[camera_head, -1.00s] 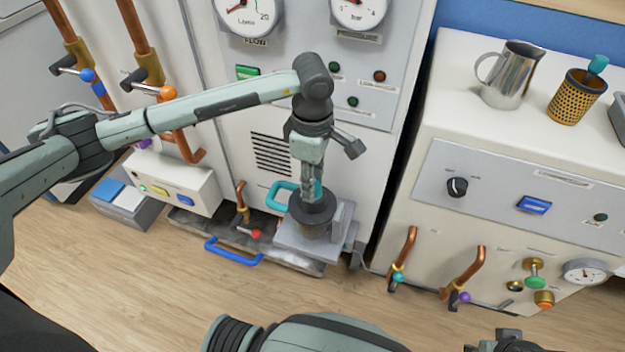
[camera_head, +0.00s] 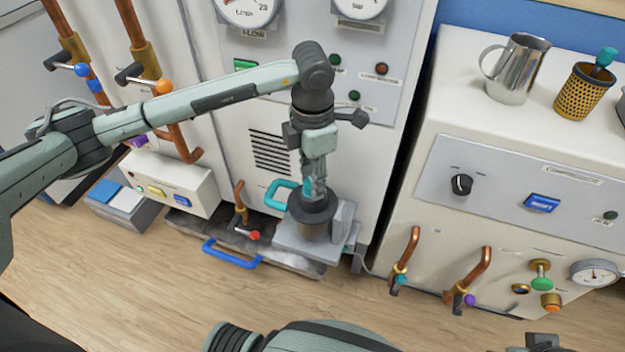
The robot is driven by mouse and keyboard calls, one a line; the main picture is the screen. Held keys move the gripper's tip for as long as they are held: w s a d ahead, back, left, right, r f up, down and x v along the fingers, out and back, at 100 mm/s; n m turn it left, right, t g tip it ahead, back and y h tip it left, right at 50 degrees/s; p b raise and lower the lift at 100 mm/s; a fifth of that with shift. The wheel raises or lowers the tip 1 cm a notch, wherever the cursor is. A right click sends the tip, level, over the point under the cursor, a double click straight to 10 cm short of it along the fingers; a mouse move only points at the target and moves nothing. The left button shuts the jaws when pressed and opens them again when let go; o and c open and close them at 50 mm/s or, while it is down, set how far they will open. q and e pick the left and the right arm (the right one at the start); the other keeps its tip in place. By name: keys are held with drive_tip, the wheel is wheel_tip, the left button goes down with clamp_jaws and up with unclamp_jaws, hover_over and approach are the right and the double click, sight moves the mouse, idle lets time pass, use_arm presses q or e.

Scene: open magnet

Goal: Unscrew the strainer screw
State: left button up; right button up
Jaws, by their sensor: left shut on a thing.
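A strainer unit with a dark round cap (camera_head: 312,207) stands on a grey block (camera_head: 300,243) at the foot of the white cabinet. My left gripper (camera_head: 313,190) points straight down at the top of the cap and is shut there. Its fingers hide what they hold, which looks to be the strainer screw at the middle of the cap. A teal handle (camera_head: 278,193) shows just left of the fingers. My right arm shows at the bottom edge, and its gripper (camera_head: 540,342) is barely in view at the bottom right, too cut off to read.
A blue handle (camera_head: 232,256) and a red-knobbed copper pipe (camera_head: 243,215) are left of the block. A white control box (camera_head: 165,185) stands further left. A white machine (camera_head: 440,215) with pipes and valves stands right. The wooden floor in front is clear.

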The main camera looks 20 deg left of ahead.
use_arm(q)
drive_tip(key=n, duration=0.4)
drive_tip(key=shift+n+b, duration=0.3)
drive_tip(key=shift+b, duration=0.05)
drive_tip(key=n, duration=0.2)
drive_tip(key=shift+n, duration=4)
drive_tip(key=n+p, duration=0.1)
drive_tip(key=n, duration=0.1)
drive_tip(key=shift+r+n, duration=0.1)
drive_tip(key=shift+n, duration=0.3)
drive_tip(key=shift+n+p, duration=0.3)
drive_tip(key=shift+n, duration=0.6)
drive_tip(key=n+p, duration=0.1)
drive_tip(key=n, duration=0.2)
drive_tip(key=shift+n, duration=0.3)
drive_tip(key=n+p, duration=0.2)
drive_tip(key=n, duration=0.2)
drive_tip(key=shift+n+p, duration=0.7)
drive_tip(key=shift+n, duration=0.7)
use_arm(e)
wheel_tip(320, 180, down, 12)
drive_tip(key=w, duration=0.1)
drive_tip(key=shift+w+a+r+g+y, duration=0.2)
drive_tip(key=shift+g+y, duration=0.1)
drive_tip(key=shift+y, duration=0.1)
